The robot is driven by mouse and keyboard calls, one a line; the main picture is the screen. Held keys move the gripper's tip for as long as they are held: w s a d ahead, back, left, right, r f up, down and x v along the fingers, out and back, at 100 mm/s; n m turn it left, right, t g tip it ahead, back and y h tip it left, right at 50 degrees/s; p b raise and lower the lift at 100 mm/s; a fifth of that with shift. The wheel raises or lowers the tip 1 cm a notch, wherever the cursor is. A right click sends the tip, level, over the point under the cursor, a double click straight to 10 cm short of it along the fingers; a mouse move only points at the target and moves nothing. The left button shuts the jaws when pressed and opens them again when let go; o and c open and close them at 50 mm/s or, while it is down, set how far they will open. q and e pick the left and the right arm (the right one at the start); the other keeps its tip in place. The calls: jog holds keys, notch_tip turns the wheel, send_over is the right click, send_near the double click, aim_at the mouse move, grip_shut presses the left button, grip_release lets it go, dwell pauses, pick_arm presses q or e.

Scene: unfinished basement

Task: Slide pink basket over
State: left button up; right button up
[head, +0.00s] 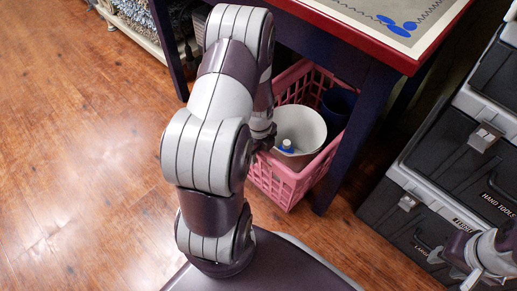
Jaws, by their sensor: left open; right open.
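The pink basket (284,187) stands upright on the wooden floor under the table, near a dark table leg. It is a plastic basket with slotted walls. It holds a white bowl-like container (301,128), a small blue-and-white bottle (287,146) and a dark blue container (338,106). My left gripper (265,141) is at the basket's near-left rim; my own arm hides part of the basket there. It is open, and I cannot tell whether it touches the rim. My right gripper (474,279) is open at the lower right, away from the basket, partly cut off by the picture edge.
The red-edged table (404,59) with dark legs (355,135) stands over the basket. Black and grey toolboxes (457,178) stand at the right. A shelf or rack (140,22) is at the top left. The wooden floor (80,150) at the left is clear.

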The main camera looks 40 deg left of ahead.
pick_arm(q)
grip_shut()
dwell(1.4)
